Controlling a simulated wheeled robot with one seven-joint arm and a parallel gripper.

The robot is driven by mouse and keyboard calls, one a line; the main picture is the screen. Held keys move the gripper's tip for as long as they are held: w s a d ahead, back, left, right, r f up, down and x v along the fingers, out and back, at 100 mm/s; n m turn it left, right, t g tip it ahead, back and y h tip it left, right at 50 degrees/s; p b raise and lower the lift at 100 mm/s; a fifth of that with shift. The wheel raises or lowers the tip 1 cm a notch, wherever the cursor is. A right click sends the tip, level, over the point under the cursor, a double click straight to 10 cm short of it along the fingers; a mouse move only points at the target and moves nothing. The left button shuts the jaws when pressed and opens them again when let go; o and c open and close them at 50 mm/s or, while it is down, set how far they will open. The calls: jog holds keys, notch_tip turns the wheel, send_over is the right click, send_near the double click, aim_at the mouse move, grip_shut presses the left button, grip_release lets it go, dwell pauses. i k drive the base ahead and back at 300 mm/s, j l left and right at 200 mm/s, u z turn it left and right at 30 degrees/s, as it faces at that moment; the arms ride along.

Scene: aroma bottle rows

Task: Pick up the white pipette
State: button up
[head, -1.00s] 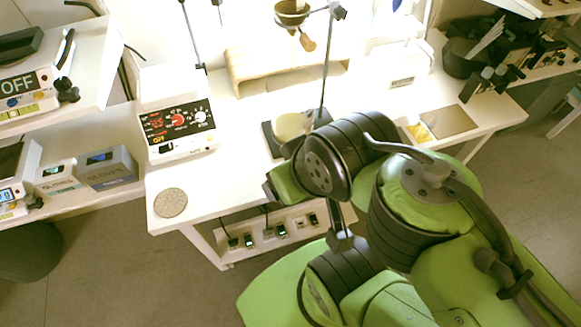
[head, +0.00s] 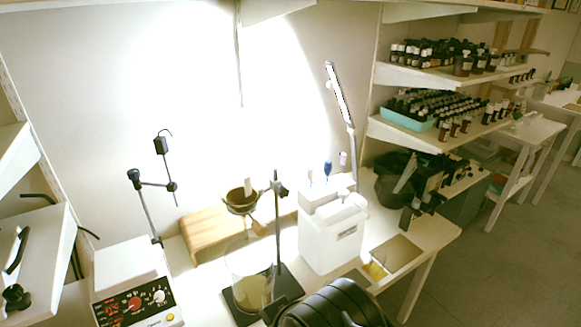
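I cannot clearly make out the white pipette. A small pale upright piece (head: 343,158) and a blue-topped piece (head: 327,168) stand at the back of the table, above a white jug-like container (head: 332,238); they are too small to tell whether either is a pipette. My gripper is not in view. Only a black part of my arm shows at the bottom edge, in front of the table.
A stand (head: 277,235) with a glass beaker (head: 248,285) and a bowl (head: 241,200) is left of the container. A hotplate (head: 137,303) is at lower left. A wooden riser (head: 205,232) stands behind. Shelves of bottles (head: 440,105) are at right; floor is open there.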

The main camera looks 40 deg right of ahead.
aim_at(311, 169)
jog(key=z, duration=1.15)
